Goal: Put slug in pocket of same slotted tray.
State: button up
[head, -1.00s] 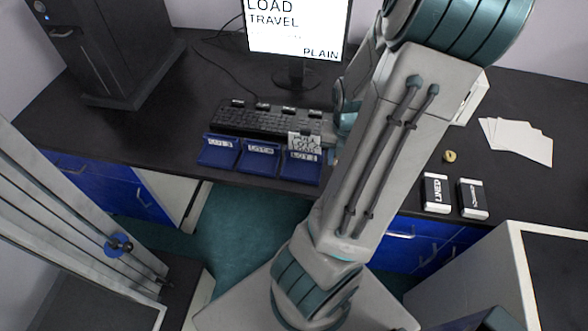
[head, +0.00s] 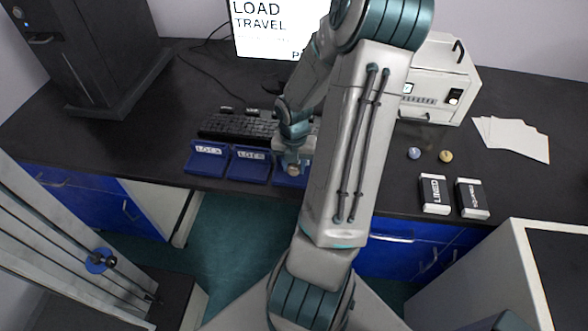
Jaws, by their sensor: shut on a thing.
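My gripper (head: 293,166) is shut on a small tan slug (head: 293,171). It holds the slug over or at the rightmost of three blue trays; whether they touch is unclear. This right tray (head: 283,182) is mostly covered by my gripper and arm, and its pockets and label are hidden. The left blue tray (head: 207,170) and middle blue tray (head: 248,178) carry white lot labels and stand side by side at the desk's front edge.
A black keyboard (head: 238,128) lies behind the trays. A grey round piece (head: 414,153) and a yellowish one (head: 446,156) lie before a white machine (head: 440,85). Two labelled boxes, LINED (head: 434,207) and another (head: 472,212), stand right. White sheets (head: 510,138) lie behind them.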

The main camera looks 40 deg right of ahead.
aim_at(294, 168)
jog(key=shift+f, duration=0.85)
jog(key=shift+f, duration=0.1)
jog(key=o, duration=0.9)
jog(key=shift+o, duration=0.2)
notch_tip(294, 168, up, 12)
jog(key=p, duration=0.3)
jog(key=s+a+r+m+t, duration=0.1)
jog(key=s+a+r+m, duration=0.3)
jog(key=a+r+m, duration=0.3)
jog(key=s+a+r+m+t, duration=0.2)
jog(key=s+a+r+m, duration=0.2)
jog(key=a+r+m, duration=0.4)
jog(key=shift+a+m, duration=3.85)
jog(key=shift+m, duration=1.65)
